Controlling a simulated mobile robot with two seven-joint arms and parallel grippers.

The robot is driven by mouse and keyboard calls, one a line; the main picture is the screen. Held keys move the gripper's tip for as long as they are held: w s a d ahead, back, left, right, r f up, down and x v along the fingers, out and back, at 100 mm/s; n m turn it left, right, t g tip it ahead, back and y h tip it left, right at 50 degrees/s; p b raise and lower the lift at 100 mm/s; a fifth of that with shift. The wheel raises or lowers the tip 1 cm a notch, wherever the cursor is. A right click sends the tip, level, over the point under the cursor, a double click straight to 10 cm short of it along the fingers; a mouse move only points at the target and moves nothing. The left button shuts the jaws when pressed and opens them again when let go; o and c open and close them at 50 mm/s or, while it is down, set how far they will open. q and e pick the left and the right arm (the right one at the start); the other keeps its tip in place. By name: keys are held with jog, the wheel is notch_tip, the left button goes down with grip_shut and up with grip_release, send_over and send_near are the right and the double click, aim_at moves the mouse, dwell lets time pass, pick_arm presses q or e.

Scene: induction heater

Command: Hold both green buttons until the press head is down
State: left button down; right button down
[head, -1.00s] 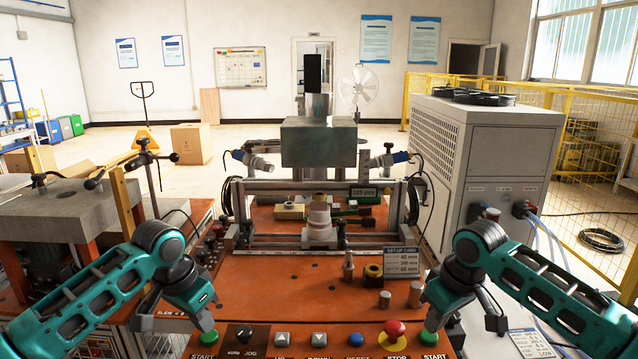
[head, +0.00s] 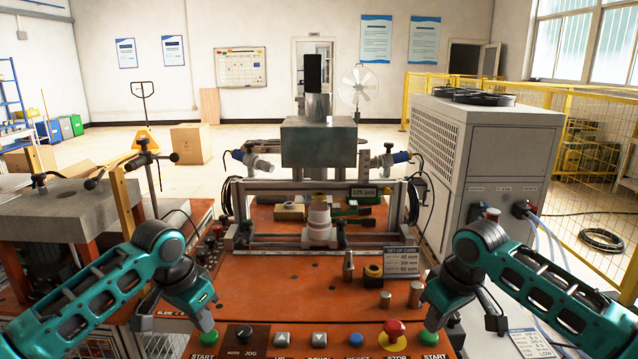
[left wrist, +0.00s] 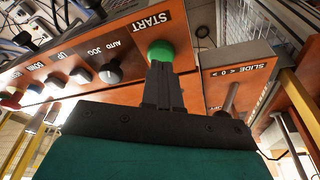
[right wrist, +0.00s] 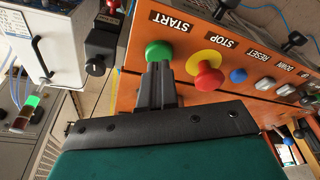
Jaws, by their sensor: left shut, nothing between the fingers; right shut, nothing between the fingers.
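The left green START button (head: 209,338) and right green START button (head: 429,338) sit at the two ends of the panel's front edge. In the left wrist view my left gripper (left wrist: 161,68) is shut and empty, its tips at the left green button (left wrist: 160,51). In the right wrist view my right gripper (right wrist: 156,68) is shut and empty, its tips at the right green button (right wrist: 158,49). Tips overlap each button's edge; I cannot tell whether either is pressed in. The press head, a grey block (head: 318,143), hangs raised above the white stepped workpiece (head: 319,222).
Between the buttons are a black knob (head: 244,333), a blue RESET button (head: 355,340) and a red STOP button (head: 394,328) with yellow base, close to the right green button. Small metal parts and a set-up card (head: 402,262) stand on the orange table (head: 285,285).

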pick_arm(q)
jog(key=shift+w+d, duration=0.1)
dwell(0.5)
jog(key=shift+w+d+f, duration=0.1)
jog(key=shift+w+d, duration=0.15)
jog(key=shift+w, duration=0.25)
jog(key=shift+x, duration=0.85)
jog(key=shift+s+a+f, duration=0.1)
jog(key=shift+s, duration=0.15)
pick_arm(e)
jog(key=shift+w+a+f, duration=0.15)
jog(key=shift+w+a, duration=0.2)
jog(key=shift+w, duration=0.25)
pick_arm(q)
jog(key=shift+s, duration=0.1)
pick_arm(e)
jog(key=shift+x, duration=0.85)
pick_arm(q)
jog(key=shift+f, duration=0.1)
pick_arm(e)
jog(key=shift+s+d+f, duration=0.1)
jog(key=shift+s+f, duration=0.1)
jog(key=shift+s, duration=0.15)
dwell(2.1)
